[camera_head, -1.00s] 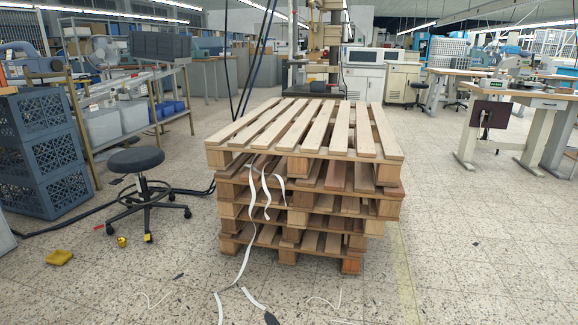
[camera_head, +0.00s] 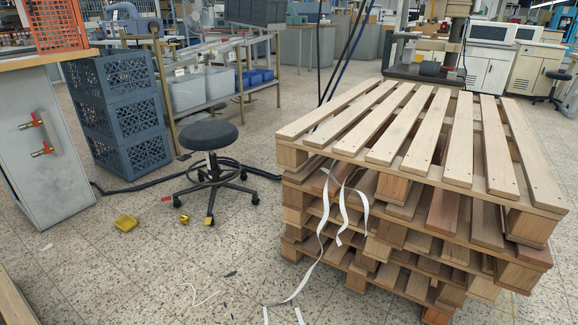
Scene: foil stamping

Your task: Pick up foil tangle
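A small shiny gold piece (camera_head: 184,218) lies on the floor just left of the black stool's base. Another small gold-yellow piece (camera_head: 209,221) is at the stool's front caster. A flat yellow object (camera_head: 126,223), like a shallow tray or sponge, lies further left. I cannot tell for sure which of these is the foil tangle. Thin white strips (camera_head: 345,208) hang from the pallet stack, and one runs down to the floor. Neither of my grippers is in view.
A stack of wooden pallets (camera_head: 420,160) fills the right side. A black stool (camera_head: 209,137) stands left of it, with dark cables behind. Blue-grey crates (camera_head: 120,110) and a grey cabinet (camera_head: 42,140) stand at left. The floor in front of the stool is mostly clear, with small scraps.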

